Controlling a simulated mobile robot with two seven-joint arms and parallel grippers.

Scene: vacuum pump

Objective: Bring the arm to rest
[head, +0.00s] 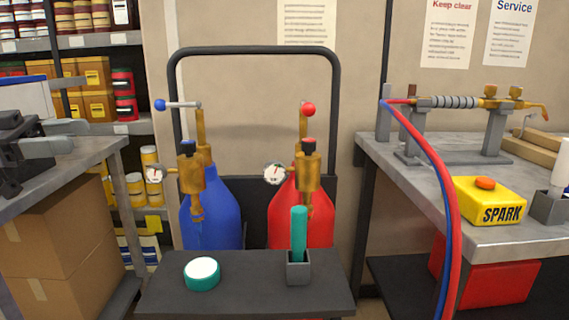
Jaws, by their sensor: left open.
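My left gripper (48,143) shows at the left edge, dark with grey finger parts, over or beside the left worktop. It is open, and nothing shows between its fingers. Part of it and most of its arm lie outside the picture. I cannot tell whether it touches the worktop. My right gripper and arm are not in view.
A blue cylinder (212,222) and a red cylinder (285,228) stand behind a dark shelf (240,285). The shelf holds a teal tin (202,274) and a grey holder (298,268). Hoses (440,190) hang at the right bench (425,185), which holds a yellow box (488,203).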

